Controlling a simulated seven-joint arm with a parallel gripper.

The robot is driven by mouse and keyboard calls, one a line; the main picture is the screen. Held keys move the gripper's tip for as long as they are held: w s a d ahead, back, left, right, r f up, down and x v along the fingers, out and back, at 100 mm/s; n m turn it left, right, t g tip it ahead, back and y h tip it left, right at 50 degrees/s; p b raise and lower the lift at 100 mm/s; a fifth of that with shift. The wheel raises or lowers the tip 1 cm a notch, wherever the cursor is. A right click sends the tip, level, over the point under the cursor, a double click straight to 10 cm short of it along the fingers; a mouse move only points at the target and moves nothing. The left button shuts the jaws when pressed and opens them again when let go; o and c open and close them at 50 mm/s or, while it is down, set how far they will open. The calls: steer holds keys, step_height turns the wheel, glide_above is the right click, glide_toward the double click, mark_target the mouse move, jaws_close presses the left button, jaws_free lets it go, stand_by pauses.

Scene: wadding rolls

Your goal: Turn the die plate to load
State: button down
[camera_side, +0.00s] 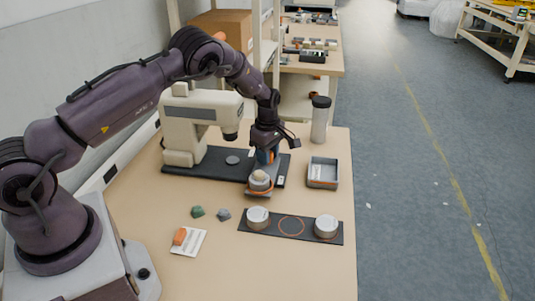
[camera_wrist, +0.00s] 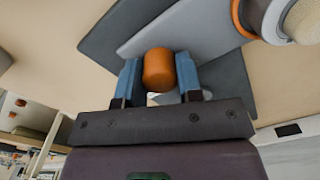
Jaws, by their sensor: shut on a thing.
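My gripper (camera_side: 267,156) is at the right end of the press's dark base. In the wrist view its blue fingers (camera_wrist: 158,68) are shut on an upright orange knob (camera_wrist: 159,78). The knob stands on a grey die plate (camera_wrist: 195,30), which lies over the dark base (camera_wrist: 110,38). At the plate's far end sits a round, light-coloured cup with an orange ring (camera_wrist: 262,16), cut off by the picture edge. In the side view this cup (camera_side: 260,180) is at the base's front edge, away from the press head. The beige press (camera_side: 190,122) stands left of my gripper.
A grey tray (camera_side: 323,184) and a grey bottle (camera_side: 320,122) stand right of the base. In front, a dark mat (camera_side: 271,228) bears two round tins, with an empty orange circle between them. Green (camera_side: 197,211) and grey (camera_side: 223,214) lumps and a white card (camera_side: 188,246) with an orange block lie left.

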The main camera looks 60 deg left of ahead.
steer(key=shift+r, duration=0.1)
steer(key=c, duration=0.8)
jaws_free()
step_height(320, 180, up, 13)
steer(key=shift+f, duration=0.1)
